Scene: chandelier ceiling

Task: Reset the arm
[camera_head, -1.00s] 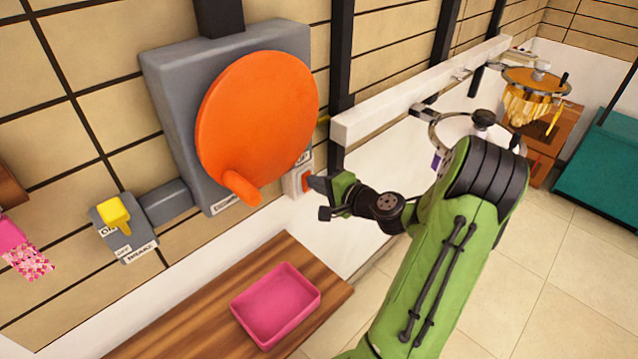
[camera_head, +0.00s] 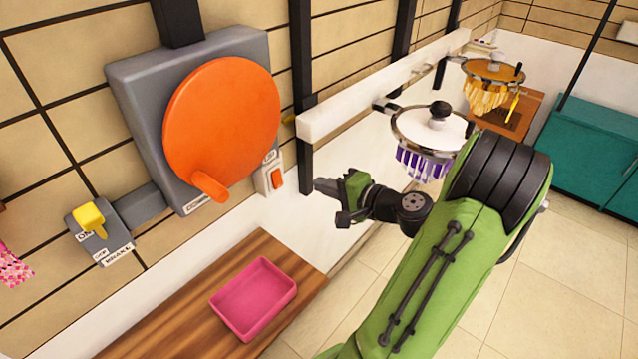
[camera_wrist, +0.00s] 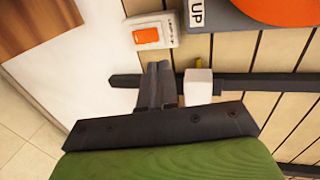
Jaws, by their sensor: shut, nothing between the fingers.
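My green arm reaches in from the lower right in the head view. My gripper (camera_head: 328,187) is shut and empty, in the air to the right of an orange rocker switch (camera_head: 278,178) on a white wall plate. In the wrist view the two dark fingers (camera_wrist: 158,72) lie together, and the orange switch (camera_wrist: 146,35) shows beyond them, apart from the tips.
A large orange disc with a handle (camera_head: 222,120) is on a grey wall box. A yellow lever switch (camera_head: 90,218) is at left. A pink tray (camera_head: 254,298) lies on a wooden top (camera_head: 165,318). A chandelier with purple drops (camera_head: 432,135) hangs close behind the arm.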

